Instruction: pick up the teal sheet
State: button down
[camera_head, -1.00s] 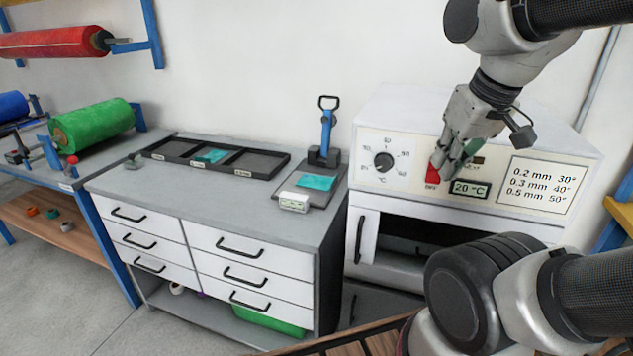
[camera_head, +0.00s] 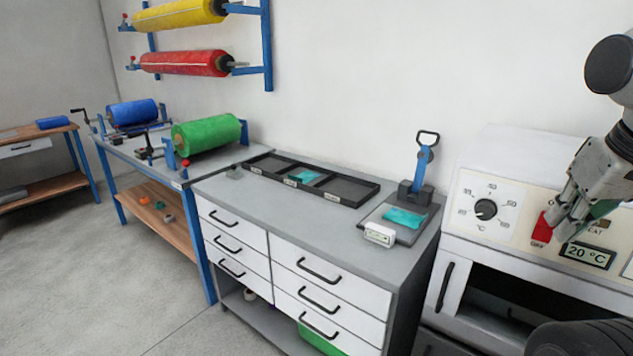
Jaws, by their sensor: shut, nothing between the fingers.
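One teal sheet (camera_head: 405,218) lies flat on the grey plate (camera_head: 370,216) of a small press with a blue lever (camera_head: 424,168), at the right end of the grey cabinet top. Another teal piece (camera_head: 304,175) lies in the middle compartment of the black three-part tray (camera_head: 345,200) farther left. My gripper (camera_head: 556,230) is shut and empty at the right of the picture, in front of the oven's control panel near the red switch (camera_head: 542,228). It is well to the right of both teal pieces.
The white oven (camera_head: 474,184) with a dial and a 20 °C display (camera_head: 586,255) stands right of the drawer cabinet (camera_head: 330,290). A white device (camera_head: 379,234) sits at the plate's front edge. Green (camera_head: 207,135), red (camera_head: 185,62) and yellow (camera_head: 180,14) rolls are at the left. Floor at left is clear.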

aim_at(414, 222)
jog(key=i+j+z, duration=0.1)
jog(key=j, duration=0.25)
jog(key=i+j+z, duration=0.1)
jog(key=j, duration=0.25)
jog(key=i+j+z, duration=0.15)
jog(key=j, duration=0.2)
jog(key=j+z, duration=0.1)
jog(key=j, duration=0.3)
jog(key=i+l, duration=0.3)
jog(key=i, duration=0.2)
